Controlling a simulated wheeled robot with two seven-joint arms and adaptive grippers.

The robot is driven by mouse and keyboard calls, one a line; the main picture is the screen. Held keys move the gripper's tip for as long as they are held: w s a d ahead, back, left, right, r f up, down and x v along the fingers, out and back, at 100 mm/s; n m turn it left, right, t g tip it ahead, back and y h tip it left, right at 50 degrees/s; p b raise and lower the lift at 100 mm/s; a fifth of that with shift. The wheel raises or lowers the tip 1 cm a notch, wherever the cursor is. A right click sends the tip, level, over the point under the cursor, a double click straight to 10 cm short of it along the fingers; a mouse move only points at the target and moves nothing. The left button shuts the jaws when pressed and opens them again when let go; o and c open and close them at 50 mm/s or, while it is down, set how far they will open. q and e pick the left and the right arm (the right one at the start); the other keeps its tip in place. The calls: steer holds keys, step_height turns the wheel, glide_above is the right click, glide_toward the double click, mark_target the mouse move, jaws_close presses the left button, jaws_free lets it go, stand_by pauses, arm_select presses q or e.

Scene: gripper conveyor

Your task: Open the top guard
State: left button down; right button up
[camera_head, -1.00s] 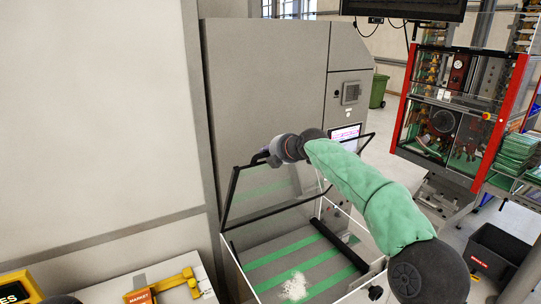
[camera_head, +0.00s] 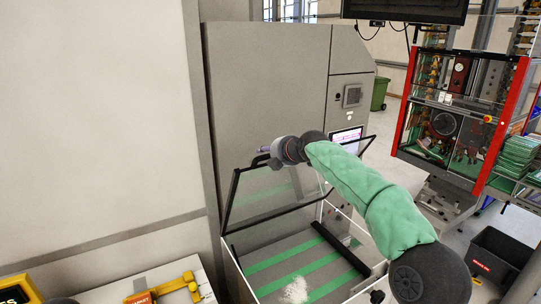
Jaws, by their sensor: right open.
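The top guard (camera_head: 270,213) is a clear panel in a black frame, tilted up at a steep angle above the conveyor box. My right arm, in a green sleeve, reaches in from the right. My right gripper (camera_head: 262,151) is open at the guard's upper left edge, close to its frame. The fingers are small and partly hidden by the wrist, so I cannot tell if they touch the frame. The conveyor bed (camera_head: 285,262), grey with green stripes, is exposed below the guard. My left gripper is not in view.
A white clump (camera_head: 295,290) lies on the conveyor bed. A tall grey cabinet (camera_head: 265,85) with a lit screen (camera_head: 346,137) stands behind. At lower left is a yellow device (camera_head: 165,287) on a table. A black bin (camera_head: 498,257) stands at the right.

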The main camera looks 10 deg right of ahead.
steer(key=v, duration=1.2)
steer(key=shift+w, duration=0.1)
steer(key=shift+f, duration=0.1)
